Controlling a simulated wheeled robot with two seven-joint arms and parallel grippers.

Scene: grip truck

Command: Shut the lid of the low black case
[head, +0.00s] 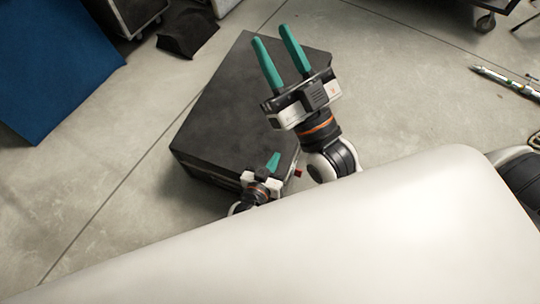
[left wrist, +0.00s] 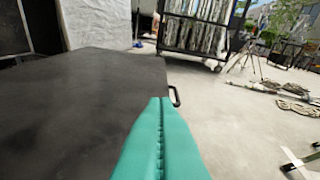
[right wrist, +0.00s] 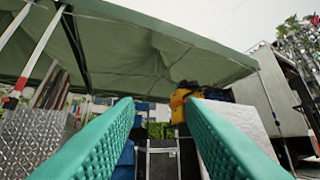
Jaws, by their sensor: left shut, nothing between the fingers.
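The low black case (head: 225,105) stands on the floor in the middle of the head view. Its broad dark top looks flat, and I see no gap under the lid, though the near edge is partly hidden. In the left wrist view the dark top (left wrist: 85,95) fills the left side, with a small handle (left wrist: 175,96) at its edge. My left gripper (head: 274,160) is shut and empty at the case's near right end; I cannot tell whether it touches. My right gripper (head: 273,43) is open and empty, higher up, over the case's right side in the picture.
A blue panel (head: 55,65) lies at the upper left, near a black cloth (head: 188,37). A wheeled cart (head: 480,12) stands at the upper right. Poles (head: 505,80) lie on the floor at right. The right wrist view shows a green canopy (right wrist: 160,45) and a yellow bag (right wrist: 180,102).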

